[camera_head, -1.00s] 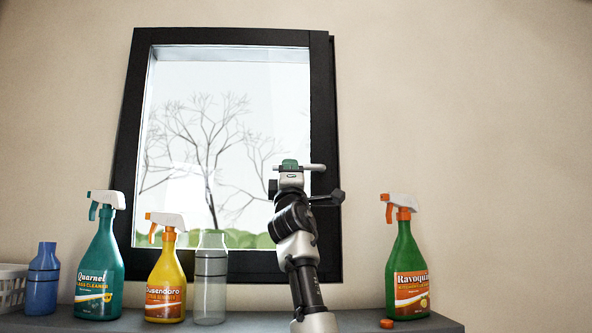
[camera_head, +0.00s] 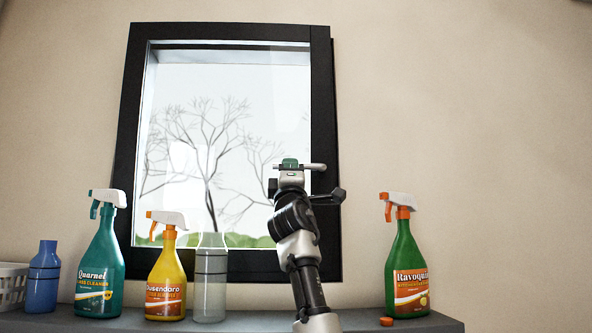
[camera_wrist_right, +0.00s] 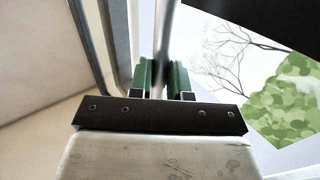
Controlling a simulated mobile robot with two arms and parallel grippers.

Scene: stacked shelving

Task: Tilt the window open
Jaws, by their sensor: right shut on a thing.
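The window (camera_head: 321,110) has a black frame on the beige wall, and its top edge leans out from the wall towards me. A pale bar-shaped handle (camera_head: 317,167) lies level at the right side of the frame. My right gripper (camera_head: 290,163) is shut on this handle, in front of the lower right glass. In the right wrist view the green finger pads (camera_wrist_right: 162,78) close on a grey bar, the handle (camera_wrist_right: 169,40). My left gripper is not in view.
A grey shelf top (camera_head: 245,321) runs below the window. On it stand a blue bottle (camera_head: 42,280), a teal spray bottle (camera_head: 99,265), a yellow spray bottle (camera_head: 166,280), a clear bottle (camera_head: 210,285) and a green spray bottle (camera_head: 405,260). A white basket (camera_head: 11,285) is at the left.

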